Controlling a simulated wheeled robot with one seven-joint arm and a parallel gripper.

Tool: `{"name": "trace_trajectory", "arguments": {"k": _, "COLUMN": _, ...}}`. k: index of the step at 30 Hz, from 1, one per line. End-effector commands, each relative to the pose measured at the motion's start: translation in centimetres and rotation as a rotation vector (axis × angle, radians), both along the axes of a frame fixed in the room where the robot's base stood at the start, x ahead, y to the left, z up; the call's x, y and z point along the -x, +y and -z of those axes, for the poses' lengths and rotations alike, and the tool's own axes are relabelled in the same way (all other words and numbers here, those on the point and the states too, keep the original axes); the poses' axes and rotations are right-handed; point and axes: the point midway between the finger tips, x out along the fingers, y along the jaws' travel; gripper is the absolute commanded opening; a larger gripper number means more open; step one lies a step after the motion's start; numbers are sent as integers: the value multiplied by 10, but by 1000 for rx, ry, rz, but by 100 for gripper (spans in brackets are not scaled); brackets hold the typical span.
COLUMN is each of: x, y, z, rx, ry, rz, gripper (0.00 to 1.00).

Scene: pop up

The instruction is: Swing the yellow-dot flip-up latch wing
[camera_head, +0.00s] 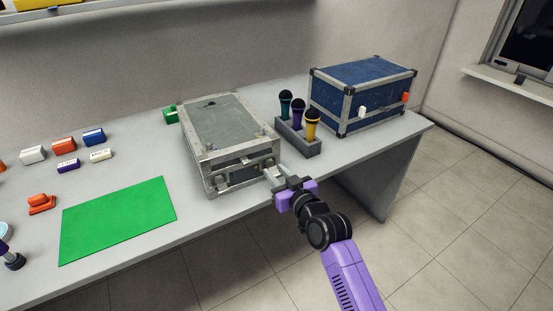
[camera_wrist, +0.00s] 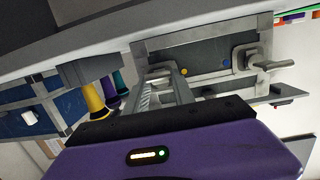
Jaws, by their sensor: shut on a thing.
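A grey-green flight case (camera_head: 218,125) with metal edges lies flat on the table. In the wrist view its front face (camera_wrist: 205,58) carries a yellow dot (camera_wrist: 184,70) and a blue dot. My gripper (camera_head: 271,176) is at the right end of this front face. In the wrist view its fingers (camera_wrist: 160,80) are shut at the latch beside the yellow dot. The fingers hide most of that latch wing, so its angle is unclear. A second latch wing (camera_wrist: 268,64) sticks out beside the blue dot, apart from my gripper.
A holder (camera_head: 300,143) with three microphones and a blue case (camera_head: 360,92) stand to the right. A green mat (camera_head: 118,218) and several small blocks lie to the left. Open floor lies before the table edge.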

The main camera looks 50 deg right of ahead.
Motion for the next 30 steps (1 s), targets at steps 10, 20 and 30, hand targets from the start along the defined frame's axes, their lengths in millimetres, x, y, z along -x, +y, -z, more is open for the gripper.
{"name": "trace_trajectory", "arguments": {"k": 10, "x": 0, "y": 1, "z": -15, "rx": -57, "ry": 163, "rz": -2, "gripper": 0}}
{"name": "trace_trajectory", "arguments": {"k": 20, "x": 0, "y": 0, "z": -19, "rx": -115, "ry": 330, "rz": -1, "gripper": 0}}
{"name": "trace_trajectory", "arguments": {"k": 30, "x": -2, "y": 0, "z": -20, "rx": -166, "ry": 479, "rz": -1, "gripper": 0}}
